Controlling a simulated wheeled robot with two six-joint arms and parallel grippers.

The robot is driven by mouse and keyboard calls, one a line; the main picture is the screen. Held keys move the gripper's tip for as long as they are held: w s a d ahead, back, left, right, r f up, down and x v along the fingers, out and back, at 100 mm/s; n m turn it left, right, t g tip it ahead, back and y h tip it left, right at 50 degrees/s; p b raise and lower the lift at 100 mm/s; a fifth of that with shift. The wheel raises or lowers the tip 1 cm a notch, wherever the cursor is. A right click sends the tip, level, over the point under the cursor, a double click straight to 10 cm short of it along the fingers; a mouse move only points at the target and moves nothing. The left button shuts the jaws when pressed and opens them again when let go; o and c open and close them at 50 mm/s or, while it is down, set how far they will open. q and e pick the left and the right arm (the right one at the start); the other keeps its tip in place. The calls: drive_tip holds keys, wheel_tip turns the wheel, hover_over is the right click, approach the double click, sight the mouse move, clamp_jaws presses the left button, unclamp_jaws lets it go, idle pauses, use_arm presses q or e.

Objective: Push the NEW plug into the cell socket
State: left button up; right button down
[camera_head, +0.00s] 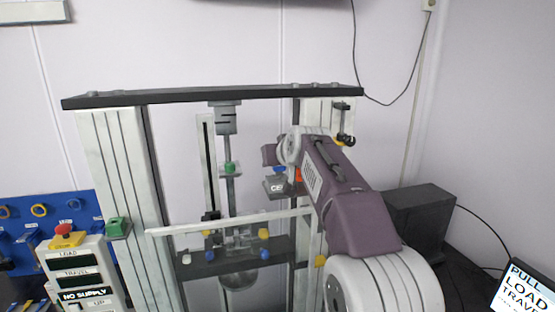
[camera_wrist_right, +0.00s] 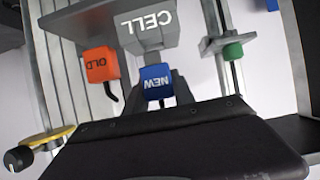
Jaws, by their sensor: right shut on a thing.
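The blue plug marked NEW (camera_wrist_right: 157,83) is in front of my right wrist camera, between the grey fingers of my right gripper (camera_wrist_right: 160,88), which is shut on it. In the head view, a blue bit of the plug (camera_head: 279,168) shows just above the grey block marked CELL (camera_head: 277,188). In the wrist view, the CELL block (camera_wrist_right: 150,25) is close to the plug's far end. I cannot tell how deep the plug is in the socket. The orange plug marked OLD (camera_wrist_right: 101,66) is beside it, with a dark cable, and also shows in the head view (camera_head: 298,175). My left gripper is not in view.
The test frame's top beam (camera_head: 215,96) and uprights surround the work area. A rod with a green collar (camera_head: 231,168) stands left of the CELL block. A pale crossbar (camera_head: 230,223) runs below. A control panel (camera_head: 75,265) and a screen (camera_head: 525,290) stand at the sides.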

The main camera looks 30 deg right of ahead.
drive_tip(key=shift+s+a+r, duration=0.35)
drive_tip(key=shift+s+a, duration=0.05)
drive_tip(key=shift+a, duration=0.3)
drive_tip(key=shift+w+d+f, duration=0.2)
drive_tip(key=shift+w+d, duration=0.05)
drive_tip(key=shift+d, duration=0.3)
drive_tip(key=shift+w+d+p, duration=0.3)
drive_tip(key=shift+d+p, duration=0.05)
drive_tip(key=shift+d, duration=0.1)
drive_tip(key=shift+s+a+r, duration=0.1)
drive_tip(key=shift+s+a, duration=0.15)
drive_tip(key=shift+a, duration=0.15)
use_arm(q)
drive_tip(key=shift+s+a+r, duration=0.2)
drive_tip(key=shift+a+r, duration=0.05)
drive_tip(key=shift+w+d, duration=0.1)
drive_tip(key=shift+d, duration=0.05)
use_arm(e)
drive_tip(key=shift+d, duration=0.1)
use_arm(q)
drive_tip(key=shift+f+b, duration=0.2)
drive_tip(key=shift+b, duration=0.1)
use_arm(e)
drive_tip(key=shift+a+f, duration=0.2)
